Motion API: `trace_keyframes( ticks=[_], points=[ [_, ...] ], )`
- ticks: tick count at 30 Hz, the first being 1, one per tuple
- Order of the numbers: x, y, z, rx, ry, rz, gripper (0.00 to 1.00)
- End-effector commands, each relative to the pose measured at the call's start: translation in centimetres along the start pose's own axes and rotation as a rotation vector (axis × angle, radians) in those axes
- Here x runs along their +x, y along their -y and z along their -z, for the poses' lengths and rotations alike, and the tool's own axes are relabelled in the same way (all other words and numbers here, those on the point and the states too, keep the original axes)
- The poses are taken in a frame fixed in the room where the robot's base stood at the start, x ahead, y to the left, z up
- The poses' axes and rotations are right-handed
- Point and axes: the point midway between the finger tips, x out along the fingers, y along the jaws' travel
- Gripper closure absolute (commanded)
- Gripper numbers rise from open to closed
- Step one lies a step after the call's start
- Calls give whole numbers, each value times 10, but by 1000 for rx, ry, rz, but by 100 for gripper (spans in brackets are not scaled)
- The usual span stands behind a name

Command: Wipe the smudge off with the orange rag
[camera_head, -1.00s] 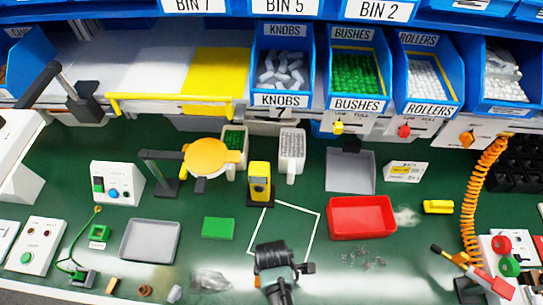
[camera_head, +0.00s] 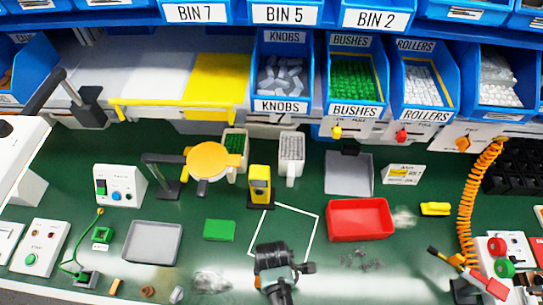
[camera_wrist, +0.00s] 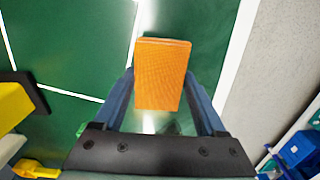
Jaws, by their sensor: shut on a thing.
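The orange rag (camera_wrist: 163,55) is a small, flat, rectangular textured piece in the wrist view. My gripper (camera_wrist: 160,80) is shut on it, with one blue-grey finger along each side. In the head view my arm's end (camera_head: 276,262) is at the bottom centre, near the white outlined square; the rag is hidden there. A pale, hazy smudge (camera_head: 405,216) lies on the green bench just right of the red tray. A greyish crumpled patch (camera_head: 210,281) lies at the front left; I cannot tell whether it is a smear or clear plastic.
The red tray (camera_head: 360,219) stands right of the white square, with small loose bits (camera_head: 362,260) in front. A yellow block (camera_head: 435,208) and an orange coiled hose (camera_head: 468,210) are at the right. A yellow device (camera_head: 260,184) stands behind the square. Blue bins line the back.

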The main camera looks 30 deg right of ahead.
Motion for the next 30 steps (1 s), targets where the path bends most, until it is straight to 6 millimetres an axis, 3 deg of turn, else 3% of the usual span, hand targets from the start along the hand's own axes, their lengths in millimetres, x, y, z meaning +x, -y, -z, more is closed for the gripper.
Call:
trace_keyframes(
  ticks=[15, 30],
  points=[
    [-43, 0, 0, -1, -1, -1, 75],
    [-43, 0, 0, 0, 0, 0, 75]
  ],
)
